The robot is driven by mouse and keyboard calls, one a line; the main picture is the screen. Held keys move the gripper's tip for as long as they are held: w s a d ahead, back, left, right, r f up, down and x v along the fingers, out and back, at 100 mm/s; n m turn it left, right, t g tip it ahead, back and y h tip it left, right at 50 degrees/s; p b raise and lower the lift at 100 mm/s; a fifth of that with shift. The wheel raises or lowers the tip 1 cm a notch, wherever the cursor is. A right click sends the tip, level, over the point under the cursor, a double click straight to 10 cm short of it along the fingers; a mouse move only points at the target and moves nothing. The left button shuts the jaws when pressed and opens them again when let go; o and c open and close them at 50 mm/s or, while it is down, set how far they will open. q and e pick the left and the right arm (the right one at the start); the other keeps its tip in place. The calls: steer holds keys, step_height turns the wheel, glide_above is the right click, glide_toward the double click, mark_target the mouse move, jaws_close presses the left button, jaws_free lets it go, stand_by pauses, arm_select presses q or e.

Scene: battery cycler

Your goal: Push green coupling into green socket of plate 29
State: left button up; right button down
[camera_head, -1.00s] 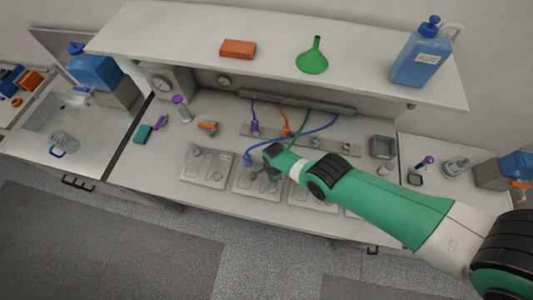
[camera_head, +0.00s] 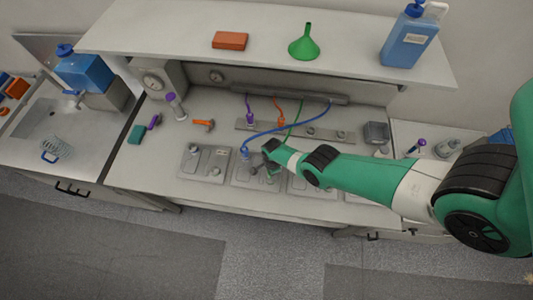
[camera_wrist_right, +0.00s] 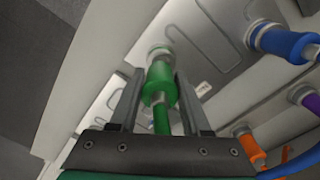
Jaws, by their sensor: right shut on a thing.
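The green coupling (camera_wrist_right: 160,84), with its green hose below it in the right wrist view, is between the two fingers of my right gripper (camera_wrist_right: 157,100), which is shut on it. Its front end is at a pale metal socket (camera_wrist_right: 159,53) on a grey plate (camera_wrist_right: 196,38); I cannot tell how deep it sits. In the head view my right gripper (camera_head: 268,160) is over a plate (camera_head: 243,176) on the front of the bench. The plate's number and the socket's colour mark are not readable. My left gripper is not in view.
A blue coupling (camera_wrist_right: 284,42) is on a neighbouring fitting, its blue hose (camera_head: 290,126) arching close to my gripper. Purple (camera_head: 250,118) and orange (camera_head: 277,118) couplings stand on the rail (camera_head: 320,134) behind.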

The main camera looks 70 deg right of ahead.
steer(key=shift+d, duration=0.1)
steer(key=shift+w+f+b, duration=0.1)
steer(key=shift+f+b, duration=0.1)
steer(key=shift+b, duration=0.15)
stand_by(0.4)
steer(key=shift+f+b, duration=0.4)
steer(key=shift+f+b, duration=0.45)
steer(key=shift+f, duration=0.05)
steer(key=shift+f+b, duration=0.55)
steer(key=shift+r, duration=0.1)
stand_by(0.4)
